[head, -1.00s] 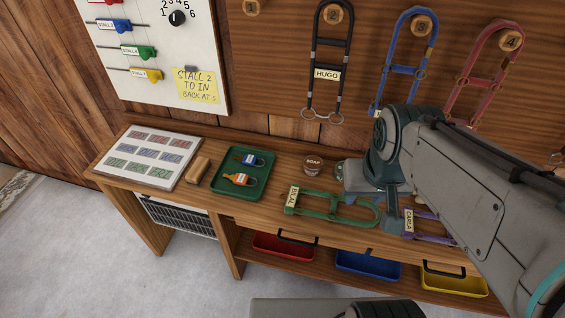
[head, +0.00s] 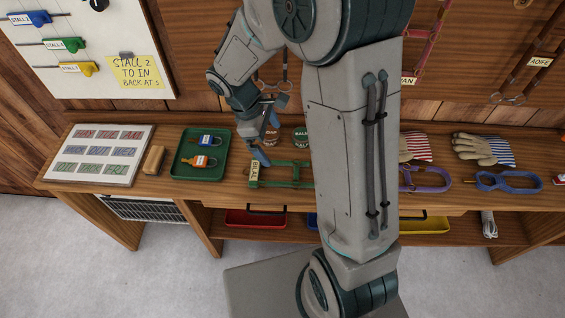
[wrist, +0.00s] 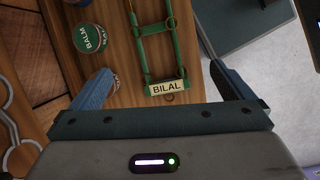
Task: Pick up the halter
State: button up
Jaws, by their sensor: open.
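The green halter (head: 285,184) lies flat on the bench, its BILAL tag at the left end. In the wrist view the halter (wrist: 141,50) lies between the finger lines, with its tag nearest the palm. My gripper (head: 266,138) is open above the bench, close to the tag end, and it also shows in the wrist view (wrist: 160,70) with nothing between its fingers. My arm hides the halter's right end in the head view. A purple halter (head: 433,188) and a blue halter (head: 505,189) lie farther right on the bench.
A soap tin (head: 271,136) and a balm tin (head: 301,135) stand just behind the green halter. A green tray (head: 190,172) with two padlock-like items and a brush (head: 154,159) are to the left. Gloves (head: 475,148) lie at right. Halters hang on the wall.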

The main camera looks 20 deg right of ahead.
notch_tip(320, 180, down, 2)
jog(key=w+a+n, duration=0.1)
jog(key=n, duration=0.1)
send_near(287, 176)
jog(key=shift+s+d+f+h, duration=0.1)
jog(key=shift+s+f+h, duration=0.1)
jog(key=shift+f+h, duration=0.15)
jog(key=shift+w+p+x, duration=0.15)
jog(key=shift+x, duration=1.15)
jog(key=shift+w+p+x, duration=0.1)
jog(key=shift+p+x, duration=0.05)
jog(key=shift+x, duration=1.15)
jog(key=shift+f, duration=0.1)
jog(key=shift+f+b, duration=0.25)
jog(key=shift+b, duration=0.05)
jog(key=c, duration=1.2)
jog(key=shift+c, duration=0.2)
